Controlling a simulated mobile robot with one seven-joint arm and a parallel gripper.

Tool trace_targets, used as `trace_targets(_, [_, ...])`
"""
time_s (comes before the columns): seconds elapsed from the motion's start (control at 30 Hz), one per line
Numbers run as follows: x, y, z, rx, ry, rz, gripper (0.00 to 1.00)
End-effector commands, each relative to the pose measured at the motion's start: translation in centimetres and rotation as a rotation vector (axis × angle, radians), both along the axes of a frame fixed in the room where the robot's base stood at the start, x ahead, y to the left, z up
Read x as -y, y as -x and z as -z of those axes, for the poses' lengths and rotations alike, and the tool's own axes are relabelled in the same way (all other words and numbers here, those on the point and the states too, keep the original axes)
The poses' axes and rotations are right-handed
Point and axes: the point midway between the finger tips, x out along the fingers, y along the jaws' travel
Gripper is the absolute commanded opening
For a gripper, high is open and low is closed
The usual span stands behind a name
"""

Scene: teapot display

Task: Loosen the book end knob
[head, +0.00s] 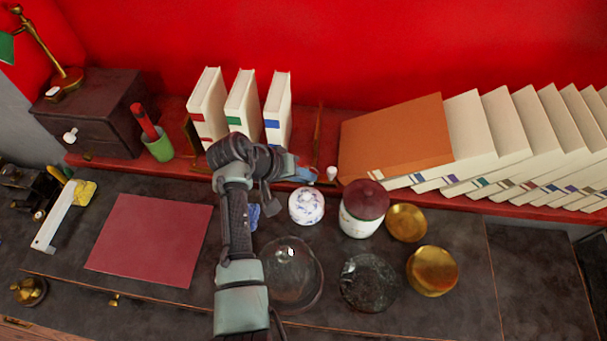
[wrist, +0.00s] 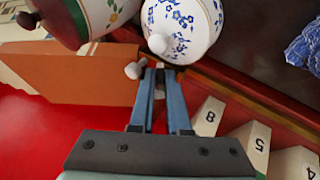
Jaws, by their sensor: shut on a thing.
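The white book end knob (head: 332,172) shows near the right book end (head: 318,140), on the front of the red shelf. In the wrist view the knob (wrist: 134,70) sticks out to the left of my fingertips, touching or very near them. My gripper (wrist: 161,72) is shut at it with its two blue fingers close together; what lies between them is mostly hidden. In the head view my gripper (head: 304,174) reaches the shelf front just left of the knob, partly hidden by my wrist.
A blue-patterned white pot (head: 306,206) stands close to the fingertips, with a dark-lidded jar (head: 362,225) beside it. Several books (head: 240,105) stand left of the book end. An orange book (head: 395,138) leans at the right. Glass and brass dishes (head: 433,270) crowd the counter front.

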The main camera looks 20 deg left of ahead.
Motion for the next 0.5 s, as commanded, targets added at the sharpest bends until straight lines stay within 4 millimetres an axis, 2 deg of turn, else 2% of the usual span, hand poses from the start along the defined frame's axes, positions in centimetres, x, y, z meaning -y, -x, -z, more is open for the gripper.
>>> trace_targets(0.17, [0.18, -0.08, -0.09, 0.002, 0.001, 0.004, 0.0])
trace_targets(0.2, [0.18, -0.09, -0.08, 0.002, 0.001, 0.004, 0.2])
trace_targets(0.33, [0.13, -0.06, -0.07, 0.001, 0.001, 0.003, 0.43])
trace_targets(0.5, [0.07, -0.04, -0.04, 0.001, 0.0, 0.001, 0.45])
